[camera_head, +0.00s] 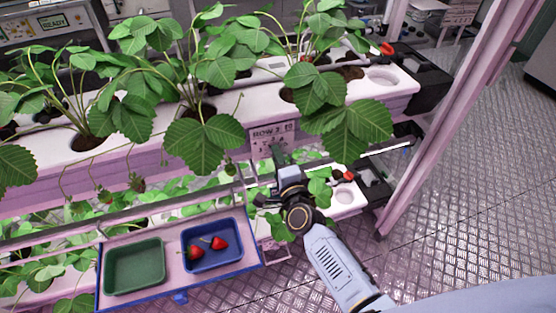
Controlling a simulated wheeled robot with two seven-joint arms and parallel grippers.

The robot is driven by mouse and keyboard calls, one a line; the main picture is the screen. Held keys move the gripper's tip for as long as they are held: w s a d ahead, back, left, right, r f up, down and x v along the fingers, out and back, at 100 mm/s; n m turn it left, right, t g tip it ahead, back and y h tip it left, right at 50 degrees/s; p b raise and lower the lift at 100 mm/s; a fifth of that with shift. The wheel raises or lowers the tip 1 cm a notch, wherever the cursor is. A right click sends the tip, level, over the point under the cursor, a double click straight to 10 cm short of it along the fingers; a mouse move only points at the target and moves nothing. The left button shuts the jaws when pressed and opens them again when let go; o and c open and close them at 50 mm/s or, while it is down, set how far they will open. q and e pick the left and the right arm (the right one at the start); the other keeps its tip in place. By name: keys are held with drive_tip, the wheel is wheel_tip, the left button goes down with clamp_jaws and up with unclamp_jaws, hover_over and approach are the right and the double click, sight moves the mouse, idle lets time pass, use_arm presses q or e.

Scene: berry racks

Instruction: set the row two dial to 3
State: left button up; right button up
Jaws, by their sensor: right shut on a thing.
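The ROW 2 plate (270,138) is fixed to the front of the upper white planter trough, with small printed marks below its heading. My right gripper (279,159) is at the lower part of this plate, its arm reaching up from the lower right. It is shut on the row two dial, which the gripper itself hides. The dial's pointer and setting cannot be read. My left gripper is not in view.
A shelf (172,287) below left holds a green tray (134,266) and a blue tray (213,261) with strawberries. Strawberry plants (204,132) overhang the trough (225,108). A lower trough (346,197) lies behind my arm. A pink post (440,125) stands right, with open metal floor beyond.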

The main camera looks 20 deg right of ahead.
drive_tip(key=m+b, duration=0.1)
drive_tip(key=m, duration=0.5)
drive_tip(key=shift+m+b, duration=0.3)
idle(0.4)
drive_tip(key=o, duration=1)
drive_tip(key=s, duration=1.3)
drive_tip(key=shift+s+d, duration=0.2)
drive_tip(key=shift+f, duration=0.1)
